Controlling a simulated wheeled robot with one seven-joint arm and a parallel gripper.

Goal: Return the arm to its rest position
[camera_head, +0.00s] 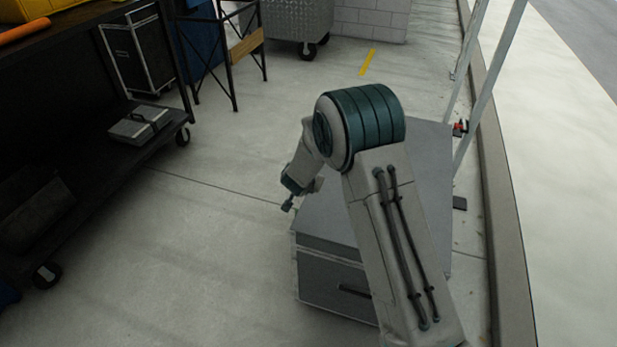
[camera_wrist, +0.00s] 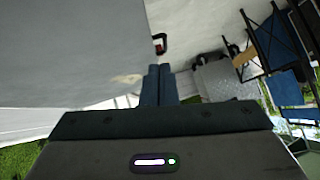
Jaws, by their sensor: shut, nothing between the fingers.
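My gripper (camera_head: 288,206) hangs at the end of my bent arm in the head view, left of the arm's large teal joint. It is above the left edge of a grey box-like case (camera_head: 335,285) with a dark handle; I cannot tell the gap between them. In the wrist view the two fingers of my gripper (camera_wrist: 159,72) lie side by side, shut, with nothing between them. My arm hides part of the case.
A dark wheeled shelf cart (camera_head: 85,200) stands at the left with a grey toolbox (camera_head: 140,123) on it. A black metal stand (camera_head: 230,60) and a metal wheeled bin (camera_head: 290,18) are behind. A kerb (camera_head: 505,200) and slanted poles are at the right. Concrete floor is open between cart and case.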

